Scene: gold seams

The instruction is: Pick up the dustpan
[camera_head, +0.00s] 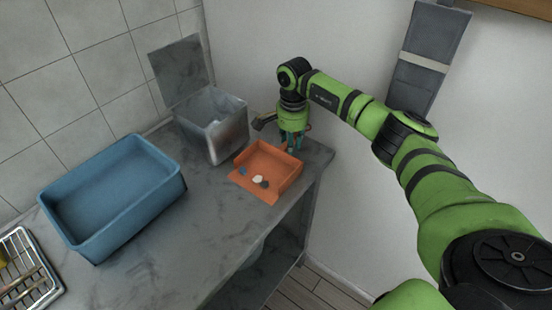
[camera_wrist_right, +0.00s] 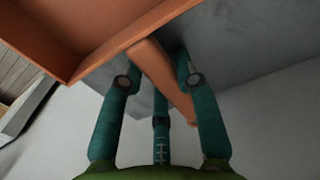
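The orange dustpan (camera_head: 285,179) lies on the grey counter near its right end, with a few small blue, white and dark pieces in it. My right gripper (camera_head: 292,140) is at the dustpan's back side, pointing down. The fingers stand apart, with a gap visible beside the handle. My left gripper is in neither view.
A grey bin (camera_head: 226,133) with a raised lid stands just left of the dustpan. A blue tub (camera_head: 128,220) and a wire rack (camera_head: 28,272) are further left on the counter (camera_head: 185,235). A wall is close behind.

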